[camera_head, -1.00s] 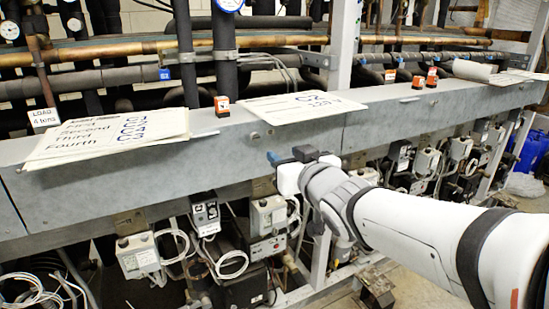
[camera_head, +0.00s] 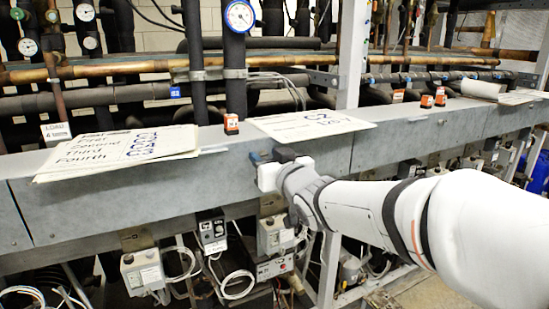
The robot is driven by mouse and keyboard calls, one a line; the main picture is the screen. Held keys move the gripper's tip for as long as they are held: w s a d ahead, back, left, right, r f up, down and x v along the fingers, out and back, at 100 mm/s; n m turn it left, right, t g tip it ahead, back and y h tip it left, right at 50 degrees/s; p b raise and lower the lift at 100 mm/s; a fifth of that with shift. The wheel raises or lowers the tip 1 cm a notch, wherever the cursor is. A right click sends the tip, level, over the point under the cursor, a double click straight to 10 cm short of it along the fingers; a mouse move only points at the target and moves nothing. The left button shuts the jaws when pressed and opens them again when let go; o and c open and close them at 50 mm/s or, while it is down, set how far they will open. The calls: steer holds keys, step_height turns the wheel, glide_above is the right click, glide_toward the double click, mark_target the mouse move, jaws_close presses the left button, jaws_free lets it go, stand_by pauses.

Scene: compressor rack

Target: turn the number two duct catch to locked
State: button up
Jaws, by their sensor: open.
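The grey metal duct (camera_head: 120,195) runs across the picture with its front face toward me. No duct catch shows clearly now; the spot where a small round fitting showed on the duct face earlier is behind or beside my fingertips. I cannot tell whether the fingers touch the duct, nor read any catch number or its position.
Paper sheets (camera_head: 120,150) lie on the duct at left, another sheet (camera_head: 312,126) at the middle. Small orange-and-black blocks (camera_head: 231,123) stand along its top. Pipes and gauges (camera_head: 239,16) are behind. Control boxes (camera_head: 143,271) and loose cables hang below. The duct face left of my gripper is clear.

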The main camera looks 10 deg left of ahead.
steer(key=shift+c, duration=0.2)
jaws_close()
steer(key=shift+m, duration=0.3)
steer(key=m+p, duration=0.1)
steer(key=m, duration=0.3)
steer(key=m+p, duration=0.1)
steer(key=m, duration=0.3)
steer(key=shift+d+m, duration=0.1)
steer(key=shift+m, duration=0.3)
steer(key=m+p, duration=0.1)
steer(key=m, duration=0.3)
steer(key=shift+m+p, duration=0.3)
steer(key=shift+p, duration=0.05)
steer(key=shift+f+m+p, duration=0.1)
steer(key=shift+m+p, duration=0.35)
steer(key=shift+m, duration=1.45)
